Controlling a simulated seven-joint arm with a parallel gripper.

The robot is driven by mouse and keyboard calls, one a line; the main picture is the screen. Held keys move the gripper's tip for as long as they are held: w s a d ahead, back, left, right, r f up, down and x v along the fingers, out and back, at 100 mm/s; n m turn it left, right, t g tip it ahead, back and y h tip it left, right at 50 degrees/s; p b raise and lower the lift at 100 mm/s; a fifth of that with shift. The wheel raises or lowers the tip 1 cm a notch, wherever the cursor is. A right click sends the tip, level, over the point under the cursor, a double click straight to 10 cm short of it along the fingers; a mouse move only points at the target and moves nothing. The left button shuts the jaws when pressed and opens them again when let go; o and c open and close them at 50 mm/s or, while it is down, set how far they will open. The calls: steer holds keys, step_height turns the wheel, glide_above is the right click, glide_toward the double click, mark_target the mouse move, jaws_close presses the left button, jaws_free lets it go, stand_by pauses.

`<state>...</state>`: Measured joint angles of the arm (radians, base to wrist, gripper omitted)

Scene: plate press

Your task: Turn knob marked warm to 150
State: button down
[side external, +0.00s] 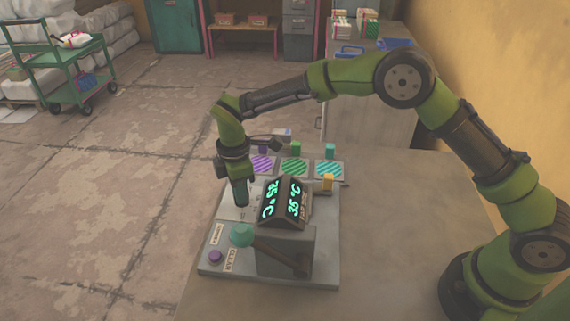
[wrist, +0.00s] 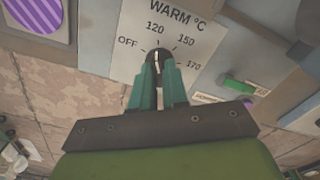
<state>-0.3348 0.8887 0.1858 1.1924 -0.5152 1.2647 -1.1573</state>
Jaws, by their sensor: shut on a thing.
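The dark warm knob (wrist: 157,57) sits on a pale plate marked "WARM °C" (wrist: 178,14) in the wrist view. Labels OFF, 120, 150 and 170 run around it from left to right. The knob's white pointer line appears to point up, roughly toward the 120 mark. My gripper (wrist: 159,76) is shut on the knob, one teal finger on each side. In the side external view my gripper (side external: 241,196) reaches down to the machine's panel left of the display. There the knob is hidden by my gripper and too small to read.
A two-sided display (side external: 284,202) with glowing digits, one face reading 35 °C, stands close right of my gripper. Purple, green and teal striped discs (side external: 295,167) lie behind. The right of the table is clear.

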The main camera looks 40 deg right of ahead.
steer(key=m, duration=0.5)
steer(key=shift+m, duration=0.4)
steer(key=m, duration=0.5)
steer(key=shift+w, duration=0.1)
steer(key=shift+m, duration=0.3)
steer(key=c, duration=1.1)
jaws_free()
steer(key=shift+c, duration=0.2)
step_height(320, 180, up, 17)
steer(key=shift+w, duration=0.1)
